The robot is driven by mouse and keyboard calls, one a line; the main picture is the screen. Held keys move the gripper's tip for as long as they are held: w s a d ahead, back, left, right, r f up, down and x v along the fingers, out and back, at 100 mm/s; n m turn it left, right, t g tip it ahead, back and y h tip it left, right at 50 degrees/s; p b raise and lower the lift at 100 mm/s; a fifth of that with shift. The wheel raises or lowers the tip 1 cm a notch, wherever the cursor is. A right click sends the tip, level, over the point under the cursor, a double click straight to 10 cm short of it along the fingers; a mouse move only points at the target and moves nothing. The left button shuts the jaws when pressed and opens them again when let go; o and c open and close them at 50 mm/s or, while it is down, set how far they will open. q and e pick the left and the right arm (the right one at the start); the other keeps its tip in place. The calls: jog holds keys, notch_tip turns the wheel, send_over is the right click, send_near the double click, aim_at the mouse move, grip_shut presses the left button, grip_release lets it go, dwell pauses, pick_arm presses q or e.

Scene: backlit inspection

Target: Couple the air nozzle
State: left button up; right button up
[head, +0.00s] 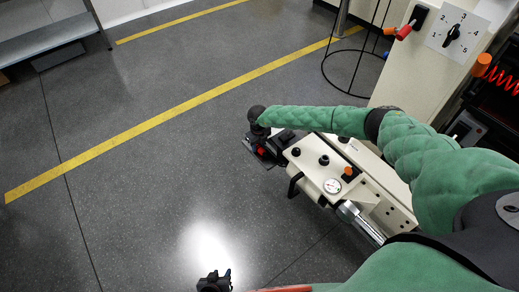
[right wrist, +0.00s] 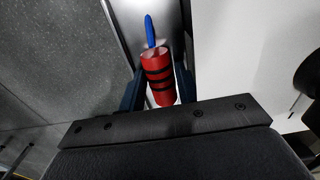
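A red cylinder with black bands and a blue tip, probably the air nozzle (right wrist: 158,75), sits between the two fingers of my right gripper (right wrist: 160,88) in the right wrist view. The fingers lie close along both its sides and appear shut on it; the blue tip points away from the gripper. In the head view my right gripper (head: 264,151) is at the left end of a cream machine unit (head: 325,165), with a bit of red showing in it. My left gripper (head: 214,279) is small at the bottom edge, its fingertips apart and nothing visible between them. No matching coupling socket is clearly identifiable.
A numbered dial panel (head: 458,32) and a red coiled hose (head: 503,80) are at upper right. Yellow-lined floor at left is clear.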

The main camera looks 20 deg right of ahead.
aim_at(258, 145)
jog(key=c, duration=0.7)
jog(key=shift+o, duration=0.2)
notch_tip(258, 145, up, 10)
